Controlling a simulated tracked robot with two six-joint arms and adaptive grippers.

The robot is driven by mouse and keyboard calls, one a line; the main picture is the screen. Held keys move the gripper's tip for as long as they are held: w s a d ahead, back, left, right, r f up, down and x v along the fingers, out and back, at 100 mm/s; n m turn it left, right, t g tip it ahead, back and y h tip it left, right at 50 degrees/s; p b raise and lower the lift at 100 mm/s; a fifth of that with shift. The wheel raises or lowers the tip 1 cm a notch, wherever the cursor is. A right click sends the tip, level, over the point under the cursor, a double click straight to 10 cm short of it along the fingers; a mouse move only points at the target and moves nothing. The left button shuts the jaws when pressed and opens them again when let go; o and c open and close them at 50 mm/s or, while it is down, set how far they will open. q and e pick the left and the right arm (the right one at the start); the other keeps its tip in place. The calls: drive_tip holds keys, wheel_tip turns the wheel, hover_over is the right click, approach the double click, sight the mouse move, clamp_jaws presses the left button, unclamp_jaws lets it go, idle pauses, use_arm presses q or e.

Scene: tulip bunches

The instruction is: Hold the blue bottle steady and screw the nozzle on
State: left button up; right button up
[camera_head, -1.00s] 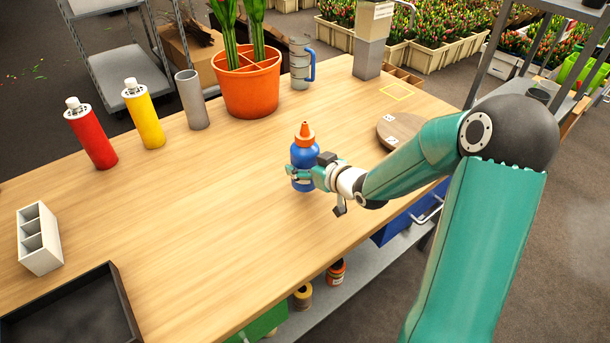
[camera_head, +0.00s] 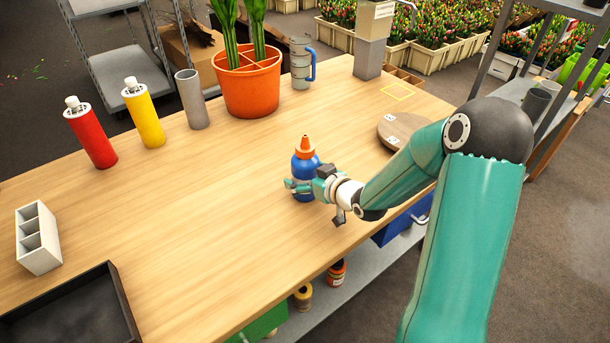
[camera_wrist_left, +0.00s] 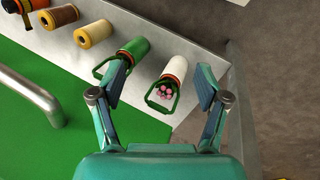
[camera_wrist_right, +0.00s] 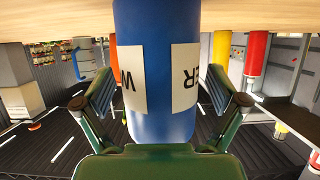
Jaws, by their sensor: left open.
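The blue bottle (camera_head: 304,168) stands upright on the wooden table with an orange nozzle (camera_head: 305,146) on top. I cannot tell whether the nozzle is threaded tight. My right gripper (camera_head: 303,186) is at the bottle's lower body, one finger on each side. In the right wrist view the blue bottle (camera_wrist_right: 157,55) with its white label fills the space between the fingers; a thin gap shows at the right finger, so it looks open. My left gripper (camera_wrist_left: 162,80) is open and empty above a lower shelf, outside the head view.
Red (camera_head: 90,135) and yellow (camera_head: 144,115) bottles, a grey cylinder (camera_head: 191,100) and an orange pot (camera_head: 250,88) stand along the far side. A round wooden board (camera_head: 402,128) lies at right. A white rack (camera_head: 38,240) and black tray (camera_head: 70,312) are at left. The middle table is clear.

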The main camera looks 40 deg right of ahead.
drive_tip(key=shift+r, duration=0.15)
drive_tip(key=b+v, duration=0.4)
drive_tip(key=v, duration=0.8)
idle(0.6)
